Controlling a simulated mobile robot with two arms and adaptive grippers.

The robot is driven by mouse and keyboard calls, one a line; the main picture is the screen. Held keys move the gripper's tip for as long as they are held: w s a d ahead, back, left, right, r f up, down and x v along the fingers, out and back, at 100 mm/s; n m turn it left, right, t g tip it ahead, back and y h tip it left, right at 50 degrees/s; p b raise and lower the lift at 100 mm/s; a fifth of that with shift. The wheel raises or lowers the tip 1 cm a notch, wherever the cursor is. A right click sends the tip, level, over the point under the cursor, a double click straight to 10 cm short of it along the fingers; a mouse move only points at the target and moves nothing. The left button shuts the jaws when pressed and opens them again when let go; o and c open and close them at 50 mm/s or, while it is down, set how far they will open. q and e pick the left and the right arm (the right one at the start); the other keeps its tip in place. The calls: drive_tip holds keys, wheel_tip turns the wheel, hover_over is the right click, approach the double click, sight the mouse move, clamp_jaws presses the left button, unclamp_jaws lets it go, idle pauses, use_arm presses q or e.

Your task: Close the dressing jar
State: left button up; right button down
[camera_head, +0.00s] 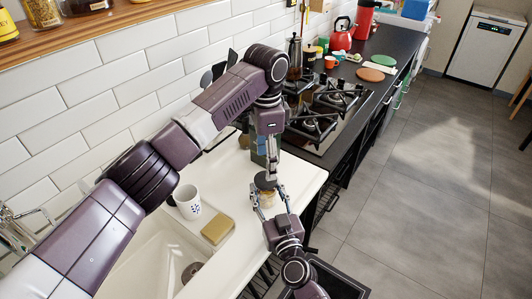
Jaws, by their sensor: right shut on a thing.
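The dressing jar (267,200) is small and pale yellowish, above the white counter near its front edge. A dark round lid (265,181) is directly over the jar's mouth; I cannot tell whether it is seated. My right gripper (270,198) comes from the bottom, with its fingers on both sides of the jar, shut on it. My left gripper (270,165) points down from above, its fingertips at the lid. The fingers are small and partly overlap the lid, so their grip is unclear.
A white mug (187,203) and a yellow sponge (217,229) sit beside the sink (150,262) at the left. Floor at the right is clear.

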use_arm(q)
drive_tip(key=n, duration=0.1)
drive_tip(key=r+n, duration=0.1)
drive_tip(key=n, duration=0.3)
drive_tip(key=shift+r, duration=0.3)
use_arm(e)
drive_tip(key=shift+f, duration=0.2)
use_arm(q)
drive_tip(key=n, duration=0.3)
drive_tip(key=shift+r, duration=0.4)
drive_tip(key=shift+a+f, duration=0.1)
drive_tip(key=shift+f, duration=3.95)
drive_tip(key=c, duration=1.2)
drive_tip(key=o, duration=1.3)
drive_tip(key=shift+o, duration=0.2)
